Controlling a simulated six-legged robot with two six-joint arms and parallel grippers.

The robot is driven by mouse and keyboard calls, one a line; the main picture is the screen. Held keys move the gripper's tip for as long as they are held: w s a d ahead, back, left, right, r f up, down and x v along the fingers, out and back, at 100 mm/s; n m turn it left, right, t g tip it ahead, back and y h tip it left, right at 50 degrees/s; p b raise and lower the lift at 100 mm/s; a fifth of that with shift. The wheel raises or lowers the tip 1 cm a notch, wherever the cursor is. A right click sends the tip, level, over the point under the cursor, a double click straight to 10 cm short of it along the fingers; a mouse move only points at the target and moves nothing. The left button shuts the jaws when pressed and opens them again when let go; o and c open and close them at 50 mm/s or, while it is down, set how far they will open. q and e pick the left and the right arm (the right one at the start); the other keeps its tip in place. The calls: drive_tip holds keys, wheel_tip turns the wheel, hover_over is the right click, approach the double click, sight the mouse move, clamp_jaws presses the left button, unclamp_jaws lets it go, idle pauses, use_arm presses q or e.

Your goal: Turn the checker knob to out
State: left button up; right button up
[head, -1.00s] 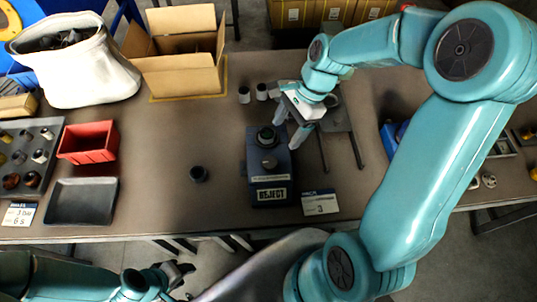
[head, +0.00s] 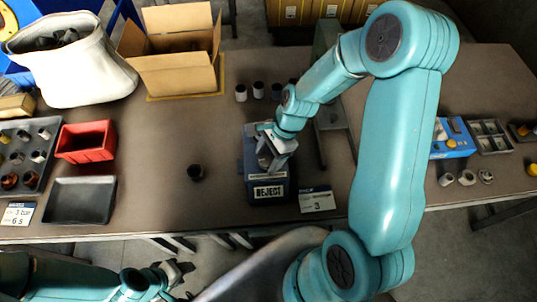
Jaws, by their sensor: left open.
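The checker, a dark blue box (head: 252,187), stands at the middle of the bench and its front panel reads "REJECT". My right gripper (head: 269,157) reaches down over the checker's top from the upper right. Its fingers are at the knob's place and hide the knob and the light behind it. I cannot tell whether the fingers touch the knob or how far apart they are. My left gripper (head: 181,274) is open and empty at the bottom left, off the bench's front edge and away from the checker.
A red bin (head: 86,141), black tray (head: 80,200) and cardboard box (head: 180,74) are at left.

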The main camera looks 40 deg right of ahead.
drive_tip(key=c, duration=0.7)
drive_tip(key=shift+n, duration=0.5)
drive_tip(key=n+g, duration=0.1)
drive_tip(key=n, duration=0.1)
drive_tip(key=shift+w+n, duration=0.15)
drive_tip(key=shift+n, duration=0.25)
drive_tip(key=n+g, duration=0.1)
drive_tip(key=n, duration=0.1)
drive_tip(key=n+g+b, duration=0.1)
drive_tip(key=n, duration=0.1)
drive_tip(key=shift+w+f+n+h, duration=0.1)
drive_tip(key=shift+w+n+h, duration=0.05)
drive_tip(key=shift+n+h, duration=0.15)
drive_tip(key=n+g+h+b, duration=0.1)
drive_tip(key=n, duration=0.3)
drive_tip(key=shift+a+n, duration=0.15)
drive_tip(key=shift+n, duration=0.15)
drive_tip(key=n+g+h+b, duration=0.1)
drive_tip(key=n+h, duration=0.1)
drive_tip(key=n, duration=0.2)
drive_tip(key=shift+a+n, duration=0.1)
drive_tip(key=shift+n, duration=0.2)
